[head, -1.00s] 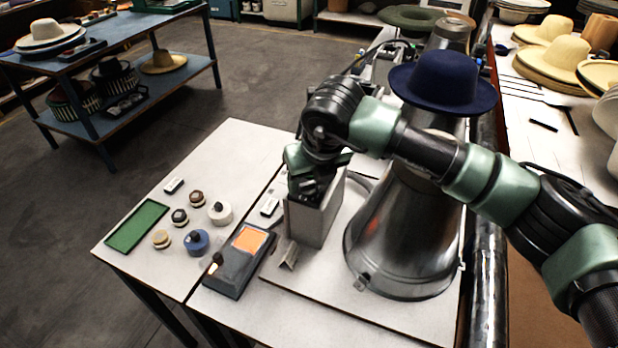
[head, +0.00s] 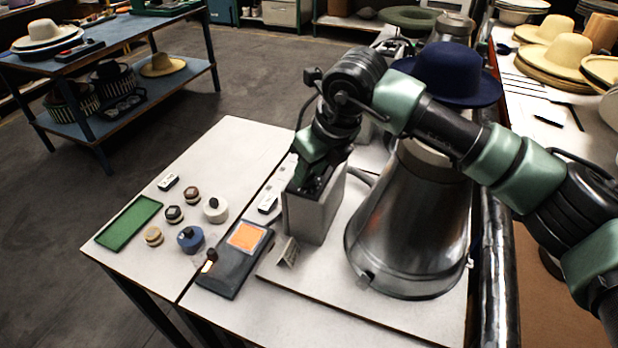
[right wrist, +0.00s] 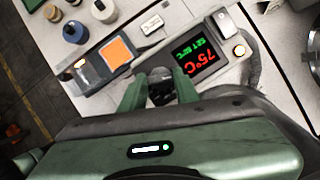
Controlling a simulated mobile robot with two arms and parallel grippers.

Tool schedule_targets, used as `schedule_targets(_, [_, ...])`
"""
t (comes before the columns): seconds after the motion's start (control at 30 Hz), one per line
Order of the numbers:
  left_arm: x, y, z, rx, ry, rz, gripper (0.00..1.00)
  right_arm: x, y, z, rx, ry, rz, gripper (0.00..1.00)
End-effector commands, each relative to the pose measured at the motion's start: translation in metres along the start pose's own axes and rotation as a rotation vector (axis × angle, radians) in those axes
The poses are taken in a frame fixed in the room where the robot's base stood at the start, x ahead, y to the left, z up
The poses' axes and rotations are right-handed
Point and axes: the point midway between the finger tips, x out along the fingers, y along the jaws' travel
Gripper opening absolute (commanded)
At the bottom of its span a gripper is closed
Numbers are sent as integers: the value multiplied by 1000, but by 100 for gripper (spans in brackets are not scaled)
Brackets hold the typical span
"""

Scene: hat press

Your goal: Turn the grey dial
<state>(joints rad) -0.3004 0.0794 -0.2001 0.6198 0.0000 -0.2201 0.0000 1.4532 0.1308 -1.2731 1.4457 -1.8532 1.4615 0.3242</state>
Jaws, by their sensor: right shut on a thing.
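The grey control box (head: 312,218) stands upright on the white board beside the metal cone. My right gripper (head: 311,190) reaches down onto the top of this box and hides the dial in the head view. In the right wrist view, the dark grey dial (right wrist: 160,86) sits between the two green fingers of my right gripper (right wrist: 160,92), which are shut on it. The box's display (right wrist: 196,50) shows a red 75°C under green set text, seen upside down. My left gripper is not in view.
The large metal cone (head: 415,235) with a navy hat (head: 450,72) stands just right of the box. A dark device with an orange pad (head: 246,238), a green mat (head: 129,222) and several small pots lie on the table to the left.

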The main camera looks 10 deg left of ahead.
Motion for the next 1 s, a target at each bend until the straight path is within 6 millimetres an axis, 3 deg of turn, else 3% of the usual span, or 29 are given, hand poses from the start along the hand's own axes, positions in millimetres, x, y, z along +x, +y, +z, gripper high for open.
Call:
schedule_targets(0.4, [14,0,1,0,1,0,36,0,-2,1,-160,-2,65,0])
schedule_targets(0.87, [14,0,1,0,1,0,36,-1,-2,1,-176,-2,72,0])
schedule_targets(0.9, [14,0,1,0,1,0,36,-1,-2,1,-176,-2,71,36])
schedule_targets(0.97, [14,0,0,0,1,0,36,-1,-2,1,-176,-2,71,53])
schedule_targets(1.0, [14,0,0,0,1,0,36,-1,-2,1,-176,-2,71,53])
